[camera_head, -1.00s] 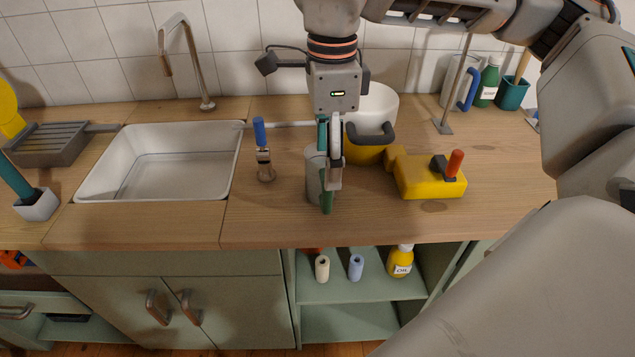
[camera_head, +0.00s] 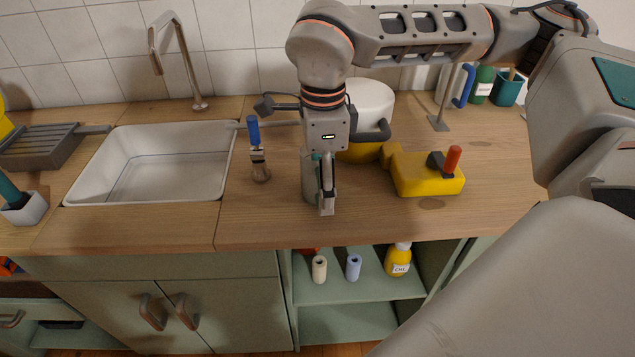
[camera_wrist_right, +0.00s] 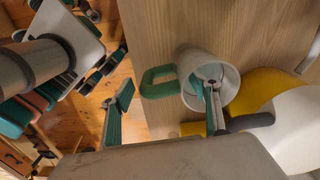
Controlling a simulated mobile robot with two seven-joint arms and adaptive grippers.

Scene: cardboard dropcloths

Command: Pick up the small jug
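The small jug (camera_head: 308,182) stands upright on the wooden counter near its front edge, partly hidden behind my right gripper (camera_head: 323,188) in the head view. In the right wrist view, the jug (camera_wrist_right: 232,78) is pale with an open mouth, and its green handle (camera_wrist_right: 158,83) faces left. My right gripper (camera_wrist_right: 165,110) is open there. One finger reaches into the jug's mouth, and the other is out beyond the handle, so the near wall and handle lie between them. I cannot tell whether either finger touches the jug. My left gripper is not in view.
A white and yellow pot (camera_head: 370,105) with a dark handle stands close behind the jug. A yellow block-like item (camera_head: 425,178) lies to the right. The counter's front edge is close.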

